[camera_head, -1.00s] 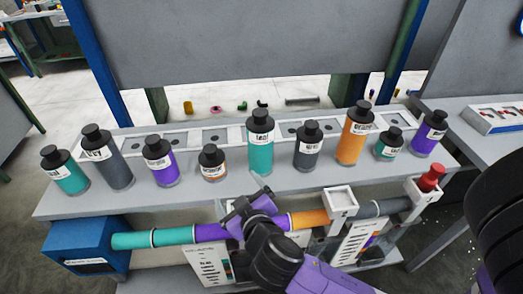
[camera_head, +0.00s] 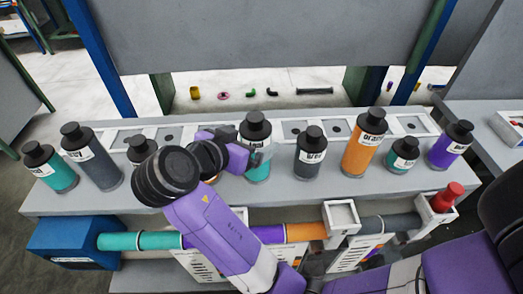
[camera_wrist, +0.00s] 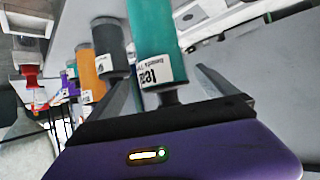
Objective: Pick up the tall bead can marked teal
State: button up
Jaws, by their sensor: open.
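The tall teal bead can (camera_head: 258,172) with a black cap stands upright near the middle of the grey bench, its lower front partly covered by my gripper. In the wrist view the same can (camera_wrist: 152,35) appears upside down, with a white label reading teal and its black cap toward my palm. My gripper (camera_head: 256,156) is open at the can. In the wrist view its two fingers (camera_wrist: 168,82) lie on either side of the can's capped end, with gaps showing. Whether a finger touches the can I cannot tell.
A grey can (camera_head: 309,158) and a tall orange can (camera_head: 362,153) stand to the right, then a small teal can (camera_head: 402,158) and a purple can (camera_head: 447,151). A teal can (camera_head: 58,176) and a tall grey can (camera_head: 100,170) stand left. My arm hides cans between.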

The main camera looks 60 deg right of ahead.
jog(key=p+x, duration=0.1)
jog(key=x, duration=0.2)
jog(key=p+x, duration=0.1)
jog(key=x, duration=0.2)
jog(key=shift+w+d+r, duration=0.2)
jog(key=shift+w, duration=0.05)
jog(key=shift+d+f, duration=0.4)
jog(key=shift+d, duration=0.05)
grip_shut()
jog(key=shift+r, duration=0.15)
